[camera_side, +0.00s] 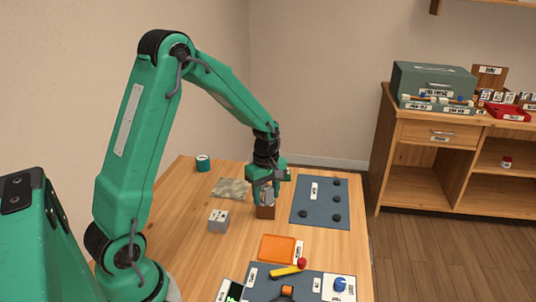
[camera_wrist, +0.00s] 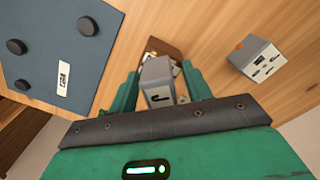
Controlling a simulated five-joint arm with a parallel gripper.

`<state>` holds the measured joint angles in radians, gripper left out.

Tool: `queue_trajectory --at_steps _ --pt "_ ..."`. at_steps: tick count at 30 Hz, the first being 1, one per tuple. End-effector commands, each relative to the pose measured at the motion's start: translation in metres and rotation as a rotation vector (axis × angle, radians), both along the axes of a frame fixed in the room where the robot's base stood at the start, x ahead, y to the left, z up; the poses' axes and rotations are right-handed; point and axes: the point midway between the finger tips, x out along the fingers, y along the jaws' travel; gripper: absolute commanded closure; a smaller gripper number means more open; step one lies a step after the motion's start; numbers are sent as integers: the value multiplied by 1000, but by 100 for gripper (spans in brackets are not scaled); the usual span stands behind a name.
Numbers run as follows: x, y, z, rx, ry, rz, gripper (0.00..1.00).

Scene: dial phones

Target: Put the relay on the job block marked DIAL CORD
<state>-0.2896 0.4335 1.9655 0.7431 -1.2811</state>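A grey block (camera_wrist: 157,78) with a dark hook-shaped mark sits between the fingers of my gripper (camera_wrist: 160,80) in the wrist view; I take it for the relay, but no name shows on it. In the side view my gripper (camera_side: 267,186) points down at a small brown box (camera_side: 265,212), with the grey block just above or in it. A narrow gap seems to show beside the right finger, so I cannot tell if the fingers grip the block. Another grey block (camera_side: 218,220) stands to the left; its marks (camera_wrist: 262,60) are too small to read as DIAL CORD.
A blue-grey mat (camera_side: 320,203) with several dark knobs lies to the right. An orange tray (camera_side: 280,249), a yellow-handled tool (camera_side: 288,272) and another mat lie in front. A camouflage cloth (camera_side: 231,188) and a teal tin (camera_side: 203,163) are at the back left.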

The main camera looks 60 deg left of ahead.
Motion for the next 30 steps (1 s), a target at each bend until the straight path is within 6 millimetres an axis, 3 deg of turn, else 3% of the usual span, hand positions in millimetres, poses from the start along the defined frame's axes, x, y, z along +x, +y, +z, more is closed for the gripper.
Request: queue_trajectory --at_steps 8,14,30 --pt "0 0 2 0 -2 0 51" --pt "1 0 15 1 -3 0 51" --pt "1 0 96 1 -4 0 51"
